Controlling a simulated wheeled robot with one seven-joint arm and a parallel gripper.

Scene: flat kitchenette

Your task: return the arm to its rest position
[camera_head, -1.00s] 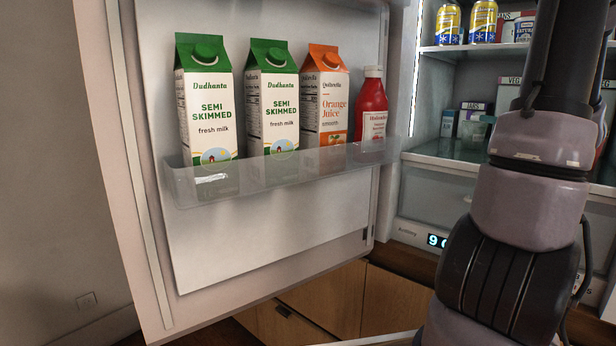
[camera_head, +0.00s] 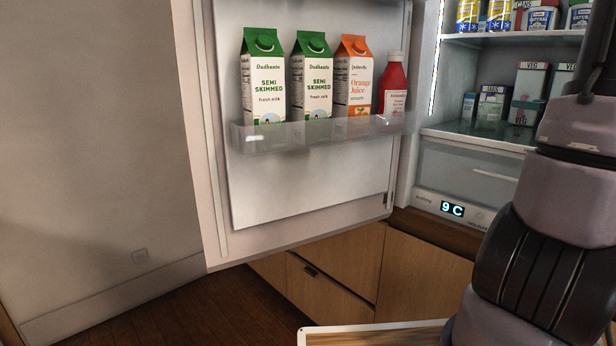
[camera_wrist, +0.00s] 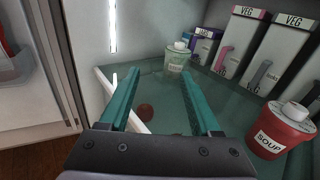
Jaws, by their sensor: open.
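My arm (camera_head: 545,230) rises along the right side of the head view, in front of the open fridge. Its end is out of that view. In the wrist view my gripper (camera_wrist: 160,74) is open, its two teal fingers apart with nothing held between them. The fingers point over a glass fridge shelf (camera_wrist: 160,92), inside or at the mouth of the fridge.
A red soup container (camera_wrist: 280,130) stands close right of the fingers. A pale jar (camera_wrist: 177,57) and VEG boxes (camera_wrist: 246,42) stand behind. The open fridge door (camera_head: 300,190) holds cartons and a red bottle (camera_head: 393,88). The floor (camera_head: 230,310) at lower left is clear.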

